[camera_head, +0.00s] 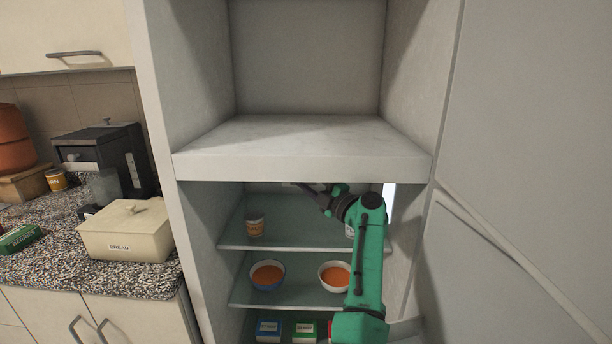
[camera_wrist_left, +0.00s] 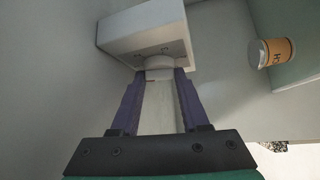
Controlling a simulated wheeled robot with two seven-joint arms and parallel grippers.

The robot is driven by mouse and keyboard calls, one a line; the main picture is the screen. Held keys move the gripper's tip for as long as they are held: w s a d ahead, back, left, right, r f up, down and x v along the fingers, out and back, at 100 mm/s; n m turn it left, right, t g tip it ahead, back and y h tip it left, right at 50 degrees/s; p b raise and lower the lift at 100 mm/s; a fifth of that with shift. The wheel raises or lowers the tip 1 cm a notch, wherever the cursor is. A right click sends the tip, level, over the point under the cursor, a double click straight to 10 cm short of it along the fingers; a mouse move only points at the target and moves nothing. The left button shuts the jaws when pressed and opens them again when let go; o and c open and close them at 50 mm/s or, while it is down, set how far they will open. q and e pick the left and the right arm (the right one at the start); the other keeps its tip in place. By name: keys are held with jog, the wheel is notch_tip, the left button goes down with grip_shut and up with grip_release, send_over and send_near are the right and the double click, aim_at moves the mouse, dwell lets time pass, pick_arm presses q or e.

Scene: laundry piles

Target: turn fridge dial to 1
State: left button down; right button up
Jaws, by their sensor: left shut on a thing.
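The fridge dial (camera_wrist_left: 160,62) is a small pale knob on a white box (camera_wrist_left: 135,25) in the left wrist view. Small dark marks sit on the box beside the knob, too small to read. My left gripper (camera_wrist_left: 160,75) is shut on the dial, one purple finger at each side. In the head view my green arm reaches into the open fridge, and my left gripper (camera_head: 303,187) is just below the thick ledge at the top of the fridge compartment. The dial's setting cannot be read. My right gripper is not in view.
A jar (camera_head: 254,223) stands on the upper glass shelf (camera_head: 290,244); another is partly behind my arm. Two bowls of orange food (camera_head: 267,275) are on the shelf below, small boxes (camera_head: 268,330) at the bottom. The open door (camera_head: 530,150) is at right, a counter with a bread box (camera_head: 128,232) at left.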

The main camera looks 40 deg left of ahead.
pick_arm(q)
jog(key=shift+r+n+g+h+p, duration=0.15)
jog(key=shift+n+g+h+p, duration=0.2)
jog(key=shift+n+h, duration=0.2)
